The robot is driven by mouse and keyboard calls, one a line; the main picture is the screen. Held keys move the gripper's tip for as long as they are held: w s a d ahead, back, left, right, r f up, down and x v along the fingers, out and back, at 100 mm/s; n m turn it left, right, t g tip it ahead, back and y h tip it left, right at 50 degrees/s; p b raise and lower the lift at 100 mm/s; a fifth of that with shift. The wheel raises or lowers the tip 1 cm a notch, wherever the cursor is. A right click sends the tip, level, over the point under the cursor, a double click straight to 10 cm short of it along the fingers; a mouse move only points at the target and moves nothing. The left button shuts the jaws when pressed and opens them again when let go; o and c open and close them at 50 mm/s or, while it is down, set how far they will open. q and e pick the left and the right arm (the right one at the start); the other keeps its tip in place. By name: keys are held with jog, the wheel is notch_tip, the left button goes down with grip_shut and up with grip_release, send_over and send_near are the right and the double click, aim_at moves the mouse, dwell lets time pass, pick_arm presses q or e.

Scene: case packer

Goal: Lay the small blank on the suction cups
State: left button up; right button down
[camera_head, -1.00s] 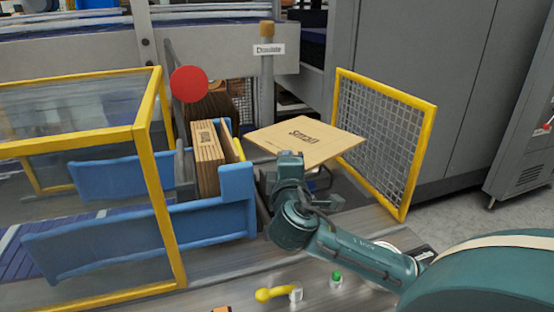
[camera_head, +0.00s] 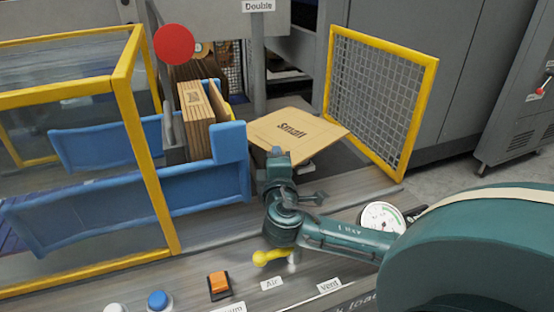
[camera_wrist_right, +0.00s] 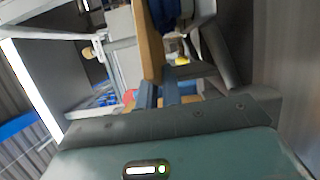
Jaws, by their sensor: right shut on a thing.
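The small blank (camera_head: 292,135) is a flat tan cardboard sheet marked "Small". It lies nearly level between the blue magazine and the mesh guard. My right gripper (camera_head: 278,157) is shut on its near edge. In the right wrist view the blank (camera_wrist_right: 149,45) shows edge-on as a tan strip, running out from between the gripper fingers (camera_wrist_right: 158,95). The suction cups are hidden, apparently under the blank, and I cannot tell whether the blank touches them. My left gripper is not in view.
A blue magazine (camera_head: 232,160) with upright cardboard blanks (camera_head: 196,117) stands to the left, beside a yellow-framed guard (camera_head: 150,150). A yellow-framed mesh guard (camera_head: 380,90) stands to the right. A yellow lever (camera_head: 268,258), orange switch (camera_head: 219,284) and gauge (camera_head: 381,217) sit in front.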

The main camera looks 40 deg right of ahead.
jog(key=shift+f, duration=0.15)
jog(key=c, duration=1.6)
grip_release()
jog(key=shift+r, duration=0.35)
jog(key=v, duration=0.7)
jog(key=shift+s+a+f+p, duration=0.15)
jog(key=shift+s+p, duration=0.05)
jog(key=shift+p, duration=0.15)
